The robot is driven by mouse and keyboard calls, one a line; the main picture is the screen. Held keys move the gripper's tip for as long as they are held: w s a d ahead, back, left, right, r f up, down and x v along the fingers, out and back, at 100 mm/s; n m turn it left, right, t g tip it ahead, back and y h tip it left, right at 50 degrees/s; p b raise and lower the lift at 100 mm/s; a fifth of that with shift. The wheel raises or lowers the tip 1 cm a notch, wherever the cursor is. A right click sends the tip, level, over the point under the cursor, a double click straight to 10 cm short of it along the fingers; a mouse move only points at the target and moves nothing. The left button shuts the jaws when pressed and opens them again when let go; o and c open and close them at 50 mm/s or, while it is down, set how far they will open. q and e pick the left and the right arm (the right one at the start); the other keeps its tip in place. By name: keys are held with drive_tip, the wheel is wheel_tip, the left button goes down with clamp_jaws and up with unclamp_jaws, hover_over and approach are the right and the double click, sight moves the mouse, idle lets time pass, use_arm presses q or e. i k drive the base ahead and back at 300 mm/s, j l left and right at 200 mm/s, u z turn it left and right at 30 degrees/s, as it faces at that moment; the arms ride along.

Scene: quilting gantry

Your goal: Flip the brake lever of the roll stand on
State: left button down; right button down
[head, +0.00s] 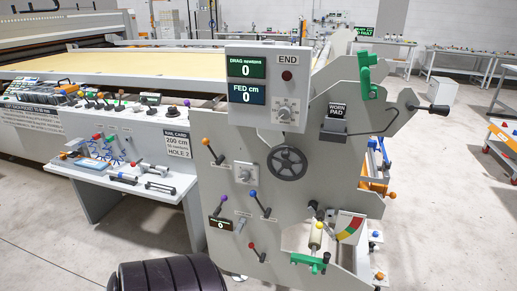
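The roll stand (330,170) is a large grey side plate in the right half of the head view. A black-handled lever (436,108) sticks out at the upper right. A green latch (367,77) is at the top and a green clamp (311,262) at the bottom. No readable label shows which one is the brake lever. Neither of my grippers is in view.
A display box (267,89) shows DRAG 0 and FED 0. A black handwheel (288,163) and a WORN PAD box (337,123) are on the plate. A tool shelf (120,178) stands left. A black ridged object (167,275) is at the bottom. Floor is clear front left.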

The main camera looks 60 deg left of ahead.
sight(251, 244)
drive_tip(key=u, duration=2.05)
